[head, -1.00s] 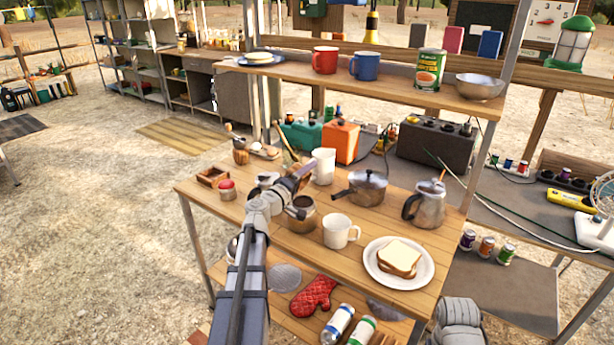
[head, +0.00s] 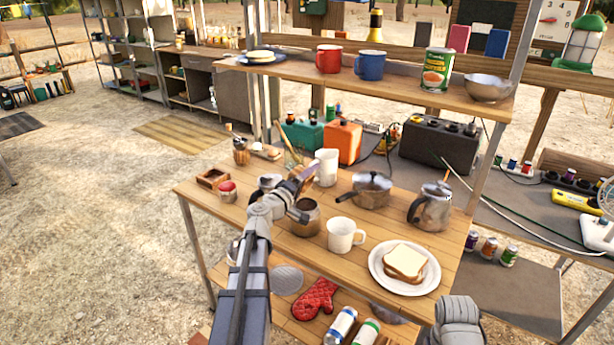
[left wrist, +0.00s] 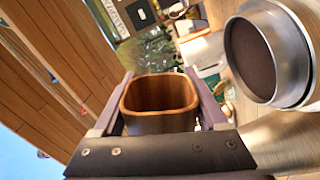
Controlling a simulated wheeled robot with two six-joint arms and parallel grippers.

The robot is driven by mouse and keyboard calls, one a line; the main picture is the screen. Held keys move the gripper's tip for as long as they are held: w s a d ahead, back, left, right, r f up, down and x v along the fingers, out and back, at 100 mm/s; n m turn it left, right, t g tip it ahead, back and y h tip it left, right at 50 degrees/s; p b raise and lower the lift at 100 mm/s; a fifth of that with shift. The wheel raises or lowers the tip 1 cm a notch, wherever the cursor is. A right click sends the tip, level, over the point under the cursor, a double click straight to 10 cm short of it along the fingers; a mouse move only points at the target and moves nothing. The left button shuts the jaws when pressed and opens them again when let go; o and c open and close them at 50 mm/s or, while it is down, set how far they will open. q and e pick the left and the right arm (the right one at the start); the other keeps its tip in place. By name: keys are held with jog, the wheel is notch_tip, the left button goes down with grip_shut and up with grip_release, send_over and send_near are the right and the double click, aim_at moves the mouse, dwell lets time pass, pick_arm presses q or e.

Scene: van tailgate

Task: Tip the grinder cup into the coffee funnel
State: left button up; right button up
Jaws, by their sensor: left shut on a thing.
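My left gripper (head: 306,180) is shut on the wooden grinder cup (left wrist: 160,92), which sits between both fingers in the left wrist view. I look into its open mouth and see bare brown wall; I cannot tell whether grounds lie inside. In the head view the cup is mostly hidden by my gripper. A round metal vessel (head: 305,222), apparently the coffee funnel on its pot, stands on the table just below the gripper in the picture. Its rim (left wrist: 240,75) and dark brown inside show to the right of the cup in the left wrist view, apart from it.
A white mug (head: 341,238), a white jug (head: 327,168) and a lidded pot (head: 371,190) stand close by. A metal kettle (head: 434,208) and a plate (head: 378,275) with bread are farther right. A shelf (head: 400,88) overhangs the back.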

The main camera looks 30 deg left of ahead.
aim_at(303, 169)
pick_arm(q)
jog(key=shift+s+d+r+n, duration=0.2)
jog(key=shift+d+r+n, duration=0.05)
jog(key=shift+d+n, duration=0.05)
jog(key=shift+w+a+f+n, duration=0.2)
jog(key=shift+a+n, duration=0.25)
jog(key=shift+n, duration=0.65)
jog(key=n, duration=0.4)
jog(key=shift+a+r, duration=0.25)
jog(key=shift+a, duration=0.15)
jog(key=n, duration=0.3)
jog(key=r+n+p, duration=0.1)
jog(key=n, duration=0.1)
jog(key=shift+a, duration=0.3)
jog(key=shift+r+n, duration=0.1)
jog(key=shift+n, duration=0.8)
jog(key=n+p, duration=0.1)
jog(key=n, duration=0.1)
jog(key=r+n, duration=0.1)
jog(key=n, duration=0.1)
jog(key=shift+r+p, duration=0.2)
jog(key=shift+p, duration=0.2)
jog(key=n, duration=0.2)
jog(key=r+n+p, duration=0.1)
jog(key=n, duration=0.1)
jog(key=shift+d, duration=0.15)
pick_arm(e)
jog(key=r, duration=0.4)
jog(key=shift+s+d, duration=0.15)
jog(key=shift+d, duration=0.1)
